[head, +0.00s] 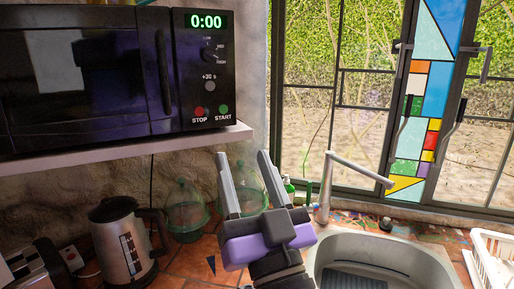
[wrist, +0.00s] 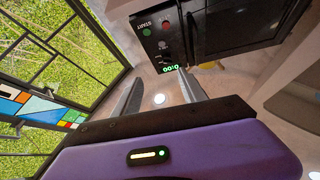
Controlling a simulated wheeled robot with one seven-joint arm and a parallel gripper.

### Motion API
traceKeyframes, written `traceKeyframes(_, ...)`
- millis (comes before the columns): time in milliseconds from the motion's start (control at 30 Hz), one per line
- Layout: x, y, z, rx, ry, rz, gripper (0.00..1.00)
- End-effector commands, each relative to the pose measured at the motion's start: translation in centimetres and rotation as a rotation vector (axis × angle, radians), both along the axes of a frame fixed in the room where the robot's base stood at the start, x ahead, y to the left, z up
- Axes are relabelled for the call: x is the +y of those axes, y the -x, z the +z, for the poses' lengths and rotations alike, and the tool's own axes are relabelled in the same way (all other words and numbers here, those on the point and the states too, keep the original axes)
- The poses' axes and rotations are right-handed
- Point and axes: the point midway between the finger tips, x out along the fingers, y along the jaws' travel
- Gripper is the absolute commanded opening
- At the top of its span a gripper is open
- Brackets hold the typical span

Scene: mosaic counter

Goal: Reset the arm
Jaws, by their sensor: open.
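My gripper (head: 243,172) is raised above the counter in the head view, its two grey fingers pointing up and spread apart. Nothing is between the fingers. In the wrist view the open fingers (wrist: 159,92) show from behind, with the purple gripper body at the bottom. The wrist picture is turned nearly upside down. The gripper is in front of the wall, between the microwave shelf and the faucet.
A black microwave (head: 115,70) reading 0:00 sits on a shelf (head: 130,145) at upper left. Below are a kettle (head: 125,240) and green glass domes (head: 185,208). A faucet (head: 355,170), sink (head: 440,262), white dish rack (head: 492,262) and window (head: 335,130) are right.

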Motion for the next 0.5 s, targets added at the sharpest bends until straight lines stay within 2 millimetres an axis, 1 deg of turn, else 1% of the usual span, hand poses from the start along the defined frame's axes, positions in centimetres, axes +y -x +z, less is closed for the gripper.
traceKeyframes(33, -1.0, 0.6, -2.5, 0.015, 0.023, -0.012, 0.50)
traceKeyframes(200, -4.0, 3.4, -8.8, 0.048, 0.088, -0.050, 0.50)
traceKeyframes(367, -7.1, 6.7, -14.2, 0.096, 0.138, -0.088, 0.50)
traceKeyframes(500, -9.8, 10.0, -18.3, 0.149, 0.175, -0.121, 0.50)
